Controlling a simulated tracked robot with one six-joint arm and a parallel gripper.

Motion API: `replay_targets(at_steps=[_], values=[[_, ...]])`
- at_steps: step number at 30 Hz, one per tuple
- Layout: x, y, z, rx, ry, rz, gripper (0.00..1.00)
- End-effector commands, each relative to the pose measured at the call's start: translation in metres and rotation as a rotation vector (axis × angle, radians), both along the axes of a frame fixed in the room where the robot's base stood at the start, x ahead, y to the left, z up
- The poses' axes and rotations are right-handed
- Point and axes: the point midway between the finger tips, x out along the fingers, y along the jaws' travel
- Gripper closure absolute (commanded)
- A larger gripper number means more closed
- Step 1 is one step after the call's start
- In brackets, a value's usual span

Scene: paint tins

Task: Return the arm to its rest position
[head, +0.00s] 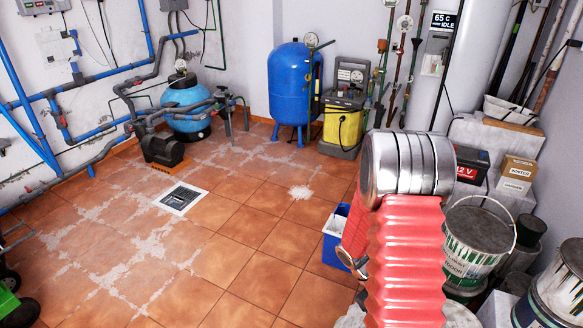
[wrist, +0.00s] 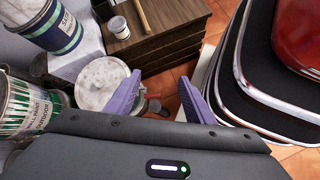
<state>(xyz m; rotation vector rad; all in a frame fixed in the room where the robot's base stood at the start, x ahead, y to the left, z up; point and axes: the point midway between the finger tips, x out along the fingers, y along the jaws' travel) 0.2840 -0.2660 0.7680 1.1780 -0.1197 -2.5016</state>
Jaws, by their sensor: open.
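My gripper (wrist: 160,100) shows in the wrist view with its two purple fingers spread apart and nothing between them. Beyond the fingers are the tiled floor and a round pale lid (wrist: 102,84) to the left. In the head view my arm, with red bellows and a silver ringed joint, stands up at right of centre. The gripper itself cannot be made out there. A green-and-white paint tin (head: 472,243) stands just right of the arm, and it also shows at the left of the wrist view (wrist: 22,108).
In the wrist view, a dark wooden drawer unit (wrist: 158,45) stands ahead, and a blue-labelled tin (wrist: 50,28) is at upper left. In the head view a blue bin (head: 334,240) is left of the arm. Tiled floor (head: 225,255) is open around a drain grate (head: 181,199).

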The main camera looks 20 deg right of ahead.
Motion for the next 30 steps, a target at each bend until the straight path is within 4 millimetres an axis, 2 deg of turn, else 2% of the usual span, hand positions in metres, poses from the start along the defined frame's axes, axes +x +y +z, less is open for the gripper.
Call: replay_targets(at_steps=[9,30], values=[[0.015,0.038,0.044,0.017,-0.150,-0.087,0.52],[0.035,0.123,0.130,0.098,-0.475,-0.223,0.52]])
